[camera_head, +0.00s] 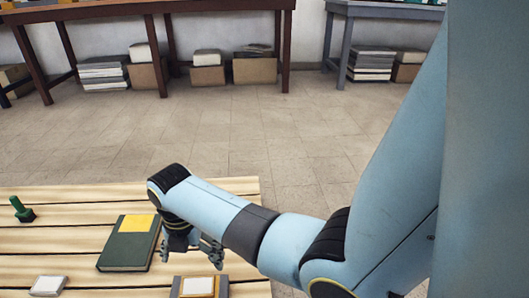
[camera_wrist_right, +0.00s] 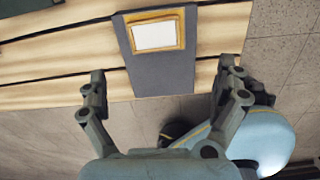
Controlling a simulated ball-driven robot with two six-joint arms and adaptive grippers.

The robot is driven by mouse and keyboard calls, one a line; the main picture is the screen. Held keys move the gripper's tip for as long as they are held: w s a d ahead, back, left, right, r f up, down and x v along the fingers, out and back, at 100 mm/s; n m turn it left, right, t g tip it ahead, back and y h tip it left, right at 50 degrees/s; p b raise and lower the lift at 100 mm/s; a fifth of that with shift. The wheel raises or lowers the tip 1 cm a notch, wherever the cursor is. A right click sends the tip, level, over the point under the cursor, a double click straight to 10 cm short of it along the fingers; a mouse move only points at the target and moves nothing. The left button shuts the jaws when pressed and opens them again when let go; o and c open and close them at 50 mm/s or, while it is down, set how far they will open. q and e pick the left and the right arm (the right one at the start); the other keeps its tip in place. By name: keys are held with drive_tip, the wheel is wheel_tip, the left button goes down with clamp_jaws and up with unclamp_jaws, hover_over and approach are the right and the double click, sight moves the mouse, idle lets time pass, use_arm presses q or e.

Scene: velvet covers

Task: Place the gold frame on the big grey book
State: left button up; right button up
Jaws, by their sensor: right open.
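The gold frame (camera_head: 198,286), with a white middle, lies flat on the big grey book (camera_head: 222,287) at the front edge of the head view. In the right wrist view the gold frame (camera_wrist_right: 179,33) rests toward the far end of the grey book (camera_wrist_right: 164,76), whose near end is bare. My right gripper (camera_head: 192,248) is open and empty, just beyond the book in the head view. In the wrist view its fingers (camera_wrist_right: 162,70) stand apart on either side of the book, seemingly above it. My left gripper is not in view.
A dark green book (camera_head: 125,252) with a yellow patch lies left of my right gripper on the slatted wooden table (camera_head: 75,238). A green stamp-like object (camera_head: 22,210) stands at the far left. A small white block (camera_head: 48,286) lies at front left. Bare table lies between them.

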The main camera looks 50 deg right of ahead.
drive_tip(key=s+d+r+m+t, duration=0.1)
drive_tip(key=s+r+m, duration=0.1)
drive_tip(key=s+m, duration=0.5)
drive_tip(key=s+d+r+m+t, duration=0.1)
drive_tip(key=s+d+m, duration=0.1)
drive_tip(key=s+m, duration=0.45)
drive_tip(key=s+r+m+t, duration=0.1)
drive_tip(key=s+r+m, duration=0.9)
drive_tip(key=shift+s+a+r+m, duration=0.2)
drive_tip(key=shift+a+m, duration=0.15)
drive_tip(key=shift+a, duration=0.1)
